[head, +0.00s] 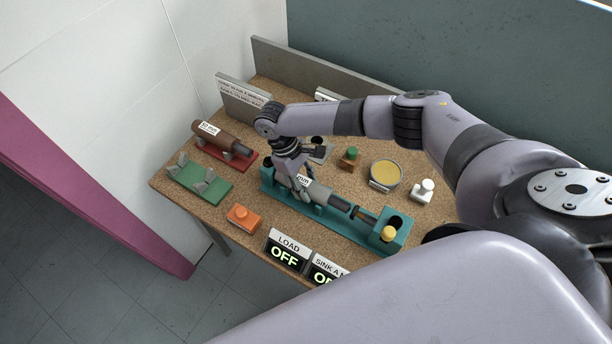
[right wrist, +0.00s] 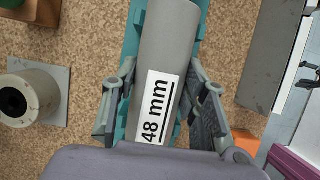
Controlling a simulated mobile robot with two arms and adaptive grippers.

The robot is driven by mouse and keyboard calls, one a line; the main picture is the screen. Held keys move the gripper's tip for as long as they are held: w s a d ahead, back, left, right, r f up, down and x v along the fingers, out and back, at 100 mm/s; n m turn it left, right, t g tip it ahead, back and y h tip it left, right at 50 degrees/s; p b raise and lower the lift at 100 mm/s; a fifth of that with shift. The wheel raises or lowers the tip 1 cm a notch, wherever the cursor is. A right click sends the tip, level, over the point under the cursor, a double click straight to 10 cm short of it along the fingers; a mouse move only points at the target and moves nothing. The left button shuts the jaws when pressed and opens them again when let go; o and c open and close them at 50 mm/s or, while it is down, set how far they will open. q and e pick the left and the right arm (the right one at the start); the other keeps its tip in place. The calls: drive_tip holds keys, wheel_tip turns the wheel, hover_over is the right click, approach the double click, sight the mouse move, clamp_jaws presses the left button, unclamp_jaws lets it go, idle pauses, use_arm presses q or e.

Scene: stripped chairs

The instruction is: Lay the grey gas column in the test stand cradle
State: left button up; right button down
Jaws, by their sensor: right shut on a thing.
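The grey gas column (head: 320,193), with a white label reading 48 mm (right wrist: 157,105), lies lengthwise over the teal test stand cradle (head: 355,231). My right gripper (head: 298,192) reaches down onto it from above. In the right wrist view the fingers (right wrist: 160,105) are on both sides of the column and shut on it. The teal stand (right wrist: 136,30) shows under and beside the column there. Whether the column rests on the cradle or hangs just above it, I cannot tell. My left gripper is out of view.
A brown column (head: 222,140) lies on a red stand at the left, with a green stand (head: 200,183) in front. An orange block (head: 243,217) and OFF display (head: 286,252) are at the front edge. A yellow-topped tin (head: 386,174) and white block (head: 423,191) stand behind.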

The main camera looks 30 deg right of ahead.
drive_tip(key=c, duration=0.9)
unclamp_jaws()
drive_tip(key=v, duration=1.2)
drive_tip(key=shift+s, duration=0.1)
drive_tip(key=shift+a, duration=0.1)
